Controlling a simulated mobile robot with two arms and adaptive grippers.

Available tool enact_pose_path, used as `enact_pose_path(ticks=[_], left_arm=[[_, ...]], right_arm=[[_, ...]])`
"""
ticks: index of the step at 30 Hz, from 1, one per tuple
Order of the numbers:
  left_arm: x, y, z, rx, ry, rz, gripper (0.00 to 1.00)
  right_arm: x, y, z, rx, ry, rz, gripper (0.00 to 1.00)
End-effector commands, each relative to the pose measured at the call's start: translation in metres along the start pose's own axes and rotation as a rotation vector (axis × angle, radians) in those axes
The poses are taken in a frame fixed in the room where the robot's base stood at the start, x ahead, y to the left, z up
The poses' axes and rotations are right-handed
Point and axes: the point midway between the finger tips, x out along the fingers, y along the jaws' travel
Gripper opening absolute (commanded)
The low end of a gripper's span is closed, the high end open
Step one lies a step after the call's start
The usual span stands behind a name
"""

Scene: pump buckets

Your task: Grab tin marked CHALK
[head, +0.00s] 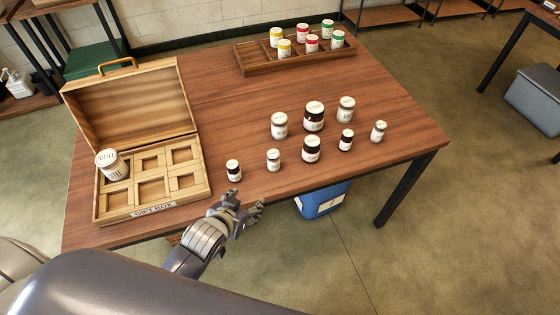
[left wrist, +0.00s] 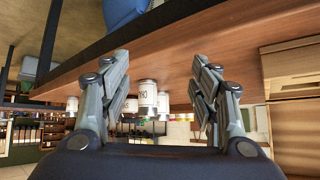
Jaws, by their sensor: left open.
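My left gripper (head: 244,203) is open and empty at the table's front edge. In the left wrist view its fingers (left wrist: 160,78) stand apart, and that view is upside down. Beyond and between the fingers is a white tin (left wrist: 148,97) with letters that look like CHA; the rest of its label is hard to read. It seems to be the small white tin (head: 273,159) in the front row of the head view, upright on the table and apart from the gripper. My right gripper is not in view.
A small dark jar (head: 233,171) stands left of the tin, with several jars behind and right. An open wooden gift box (head: 151,208) on the left holds a white jar (head: 112,165). A wooden tray (head: 259,67) of coloured jars is at the back. A blue bin (head: 322,201) stands below.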

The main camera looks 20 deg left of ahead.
Motion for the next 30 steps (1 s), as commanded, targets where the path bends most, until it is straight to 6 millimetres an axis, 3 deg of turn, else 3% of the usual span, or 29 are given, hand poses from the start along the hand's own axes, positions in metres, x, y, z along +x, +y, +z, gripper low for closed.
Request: enact_pose_path(ticks=[6,10,14,24,30], left_arm=[[0.017,0.002,-0.055,-0.002,0.233,0.035,0.56],[0.020,0.004,-0.075,-0.003,0.324,0.061,0.56],[0.026,0.007,-0.085,-0.004,0.356,0.072,0.56],[0.067,0.010,-0.100,-0.005,0.356,0.072,0.56],[0.077,0.011,-0.103,-0.004,0.355,0.072,0.56]], right_arm=[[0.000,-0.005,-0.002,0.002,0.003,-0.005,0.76],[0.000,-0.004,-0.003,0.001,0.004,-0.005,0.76],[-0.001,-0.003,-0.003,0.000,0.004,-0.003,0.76],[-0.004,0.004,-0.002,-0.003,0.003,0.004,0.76],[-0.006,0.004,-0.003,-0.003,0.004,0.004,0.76]])
